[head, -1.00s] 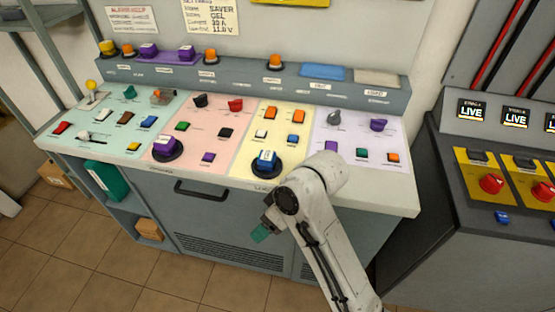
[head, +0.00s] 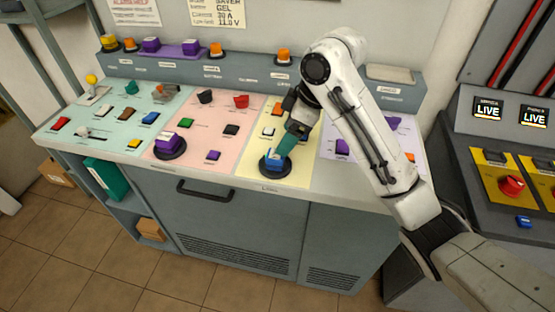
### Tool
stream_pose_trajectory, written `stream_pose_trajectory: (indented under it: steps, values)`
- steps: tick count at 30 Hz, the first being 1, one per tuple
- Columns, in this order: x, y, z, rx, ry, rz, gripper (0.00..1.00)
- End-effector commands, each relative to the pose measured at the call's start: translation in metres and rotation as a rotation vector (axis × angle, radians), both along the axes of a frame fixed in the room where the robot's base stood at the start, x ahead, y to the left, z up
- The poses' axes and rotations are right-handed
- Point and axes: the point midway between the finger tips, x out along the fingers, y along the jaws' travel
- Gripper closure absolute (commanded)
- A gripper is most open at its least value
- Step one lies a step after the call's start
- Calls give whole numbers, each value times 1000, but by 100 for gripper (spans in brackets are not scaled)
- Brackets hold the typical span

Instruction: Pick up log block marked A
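My gripper (head: 285,148) points down, with its teal fingers right at a blue block with a pale top (head: 272,157). The fingers cover part of this block, and I cannot tell whether they touch or clasp it. The block sits on a round dark base (head: 275,172) on the yellow panel. Two more purple blocks (head: 151,45) (head: 190,47) stand on the back ledge. I cannot read a letter A on any block.
The sloped console (head: 225,172) carries several small coloured buttons and knobs around the bases. A raised ledge (head: 235,68) runs behind. A dark cabinet with red knobs (head: 511,186) stands at the right. The tiled floor in front is clear.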

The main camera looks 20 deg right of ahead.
Motion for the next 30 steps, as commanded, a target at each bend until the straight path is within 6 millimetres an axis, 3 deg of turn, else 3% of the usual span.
stream_pose_trajectory:
  steps: [3, 11, 19, 29, 30]
  values:
    - [4, 5, -16, 0, 2, -2, 23]
    - [9, 10, -33, 0, 2, -2, 23]
    - [19, 19, -67, 1, 1, -3, 23]
    - [21, 21, -73, 1, -1, -2, 23]
    - [21, 21, -73, 1, -1, -2, 27]
